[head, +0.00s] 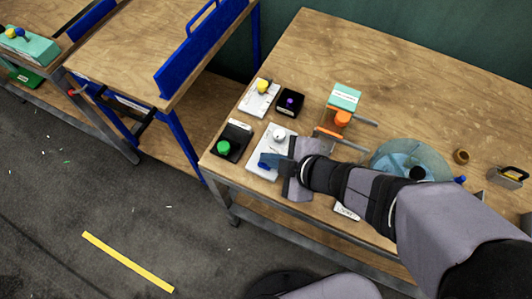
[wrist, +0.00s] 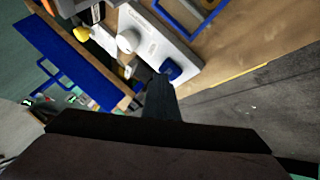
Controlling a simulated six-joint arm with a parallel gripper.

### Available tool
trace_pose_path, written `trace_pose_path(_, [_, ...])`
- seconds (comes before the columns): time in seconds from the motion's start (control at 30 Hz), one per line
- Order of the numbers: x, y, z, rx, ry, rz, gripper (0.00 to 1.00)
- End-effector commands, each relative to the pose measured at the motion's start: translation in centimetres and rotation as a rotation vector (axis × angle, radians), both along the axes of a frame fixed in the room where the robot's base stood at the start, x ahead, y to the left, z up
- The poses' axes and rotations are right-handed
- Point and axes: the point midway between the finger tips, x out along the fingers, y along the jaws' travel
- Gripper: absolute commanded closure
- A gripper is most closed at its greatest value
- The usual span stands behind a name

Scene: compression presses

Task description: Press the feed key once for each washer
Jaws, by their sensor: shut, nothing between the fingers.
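A white panel (head: 262,167) on the near left of the table carries a round white knob (head: 279,134) and a blue key (head: 267,160). The wrist view shows the same white knob (wrist: 128,40) and the blue key (wrist: 171,69). My gripper (head: 282,164) is shut and empty, its tip beside or over the blue key. In the wrist view my gripper's dark tip (wrist: 160,82) lies close to the key; I cannot tell whether it touches. The lettering is too small to read, so I cannot tell which key is the feed key. I cannot make out washers for certain.
Nearby stand a green button (head: 224,147), a yellow button (head: 262,87) and a purple button (head: 290,101). An orange-topped press (head: 342,118) and a clear round bowl (head: 395,152) stand to the right. A brass ring (head: 461,156) lies beyond. The table's back is clear.

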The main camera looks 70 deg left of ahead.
Motion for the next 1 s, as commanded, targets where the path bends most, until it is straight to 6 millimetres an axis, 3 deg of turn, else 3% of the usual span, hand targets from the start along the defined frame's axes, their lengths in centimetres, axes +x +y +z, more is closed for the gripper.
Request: trace_pose_path(1.0, [0.0,0.0,1.8,-0.001,-0.001,0.000,1.00])
